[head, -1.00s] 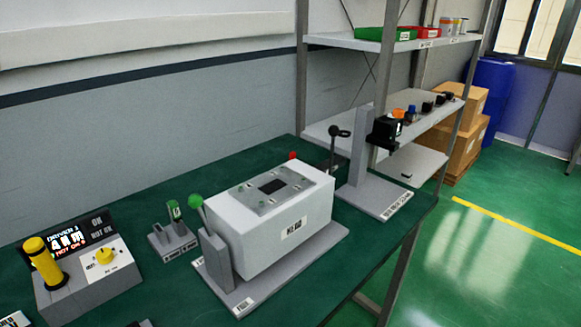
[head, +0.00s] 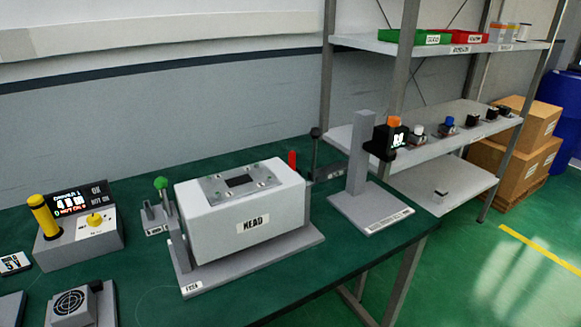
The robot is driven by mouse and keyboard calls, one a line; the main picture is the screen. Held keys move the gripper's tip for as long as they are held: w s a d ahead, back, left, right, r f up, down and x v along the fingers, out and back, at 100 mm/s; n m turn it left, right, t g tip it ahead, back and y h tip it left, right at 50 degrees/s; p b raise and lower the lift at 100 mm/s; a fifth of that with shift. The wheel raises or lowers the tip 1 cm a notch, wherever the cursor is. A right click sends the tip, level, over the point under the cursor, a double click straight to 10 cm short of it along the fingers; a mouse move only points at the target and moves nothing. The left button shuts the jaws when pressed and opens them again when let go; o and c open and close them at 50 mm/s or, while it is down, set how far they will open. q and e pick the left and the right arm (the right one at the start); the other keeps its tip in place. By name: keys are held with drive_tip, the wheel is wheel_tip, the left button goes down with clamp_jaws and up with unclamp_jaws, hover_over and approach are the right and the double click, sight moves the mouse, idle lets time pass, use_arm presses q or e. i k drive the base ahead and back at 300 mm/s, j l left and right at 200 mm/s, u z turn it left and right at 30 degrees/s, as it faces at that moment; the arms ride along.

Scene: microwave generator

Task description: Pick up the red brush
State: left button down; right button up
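A small upright red piece (head: 292,161) shows just behind the far right end of the white box marked HEAD (head: 246,213). Its lower part is hidden by the box, so I cannot tell if it is the red brush. A small grey stand (head: 153,219) is left of the box, partly behind a lever with a green ball (head: 161,183). No other red brush-like thing shows on the bench. Neither of my grippers is in view.
The white box sits on a grey base plate (head: 310,237) on the green bench (head: 150,285). A display unit (head: 75,235) with a yellow handle is at left, a fan unit (head: 78,307) in front. A grey post stand (head: 360,160) and shelf rack (head: 460,135) are at right.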

sight(292, 154)
drive_tip(key=i+l+u, duration=0.15)
drive_tip(key=l, duration=0.3)
drive_tip(key=i+l+u, duration=0.2)
drive_tip(key=l, duration=0.25)
drive_tip(key=i+l+u, duration=0.15)
drive_tip(key=l, duration=0.35)
drive_tip(key=i+l+u, duration=0.15)
drive_tip(key=l, duration=0.35)
drive_tip(key=i+l+u, duration=0.2)
drive_tip(key=l, duration=0.35)
drive_tip(key=i+l+u, duration=0.15)
drive_tip(key=l, duration=0.4)
drive_tip(key=k, duration=0.05)
